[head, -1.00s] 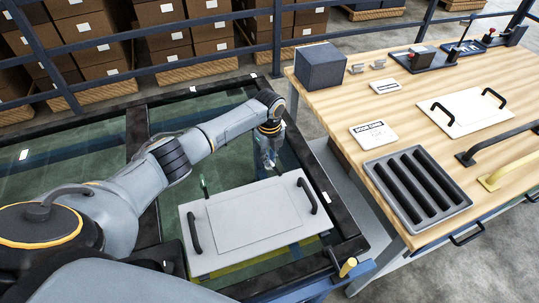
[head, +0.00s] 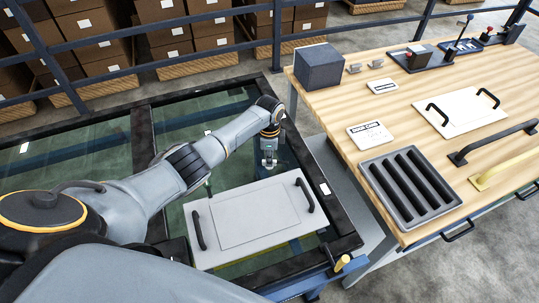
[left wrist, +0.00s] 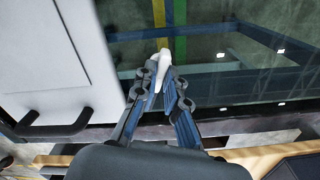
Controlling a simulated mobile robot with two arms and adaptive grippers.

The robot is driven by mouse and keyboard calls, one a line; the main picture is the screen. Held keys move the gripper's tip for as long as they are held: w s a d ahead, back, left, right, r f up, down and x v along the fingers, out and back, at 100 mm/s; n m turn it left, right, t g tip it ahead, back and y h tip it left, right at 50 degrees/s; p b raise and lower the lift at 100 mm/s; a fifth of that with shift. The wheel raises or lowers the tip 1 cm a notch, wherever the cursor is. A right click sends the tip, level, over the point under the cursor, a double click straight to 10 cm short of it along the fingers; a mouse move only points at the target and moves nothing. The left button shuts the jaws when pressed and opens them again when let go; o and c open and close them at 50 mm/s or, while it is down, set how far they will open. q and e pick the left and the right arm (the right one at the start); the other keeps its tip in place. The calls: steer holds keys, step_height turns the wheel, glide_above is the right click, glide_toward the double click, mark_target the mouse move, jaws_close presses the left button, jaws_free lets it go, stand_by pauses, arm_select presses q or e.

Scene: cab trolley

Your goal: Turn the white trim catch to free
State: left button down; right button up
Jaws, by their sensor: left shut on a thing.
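The white trim catch (left wrist: 160,66) shows in the left wrist view as a small white lever between the fingertips of my left gripper (left wrist: 160,85). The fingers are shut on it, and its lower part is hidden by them. In the head view my left gripper (head: 268,161) points down just behind the far edge of the light grey panel (head: 255,218). The catch cannot be made out clearly there. The panel has a black handle at each end and lies flat on the glass-filled dark frame. My right gripper is not in view.
The frame's dark edge (head: 332,205) runs close to the right of the panel. A wooden workbench (head: 340,100) stands further right, with a slotted black tray (head: 414,188), a white panel with handles and a grey box (head: 318,67). A blue rail and stacked cartons stand behind.

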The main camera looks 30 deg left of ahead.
arm_select(q)
steer(key=shift+n+p, duration=0.75)
steer(key=shift+n, duration=1.45)
steer(key=shift+a, duration=0.1)
steer(key=c, duration=1.4)
jaws_free()
steer(key=shift+r, duration=0.1)
step_height(320, 180, up, 12)
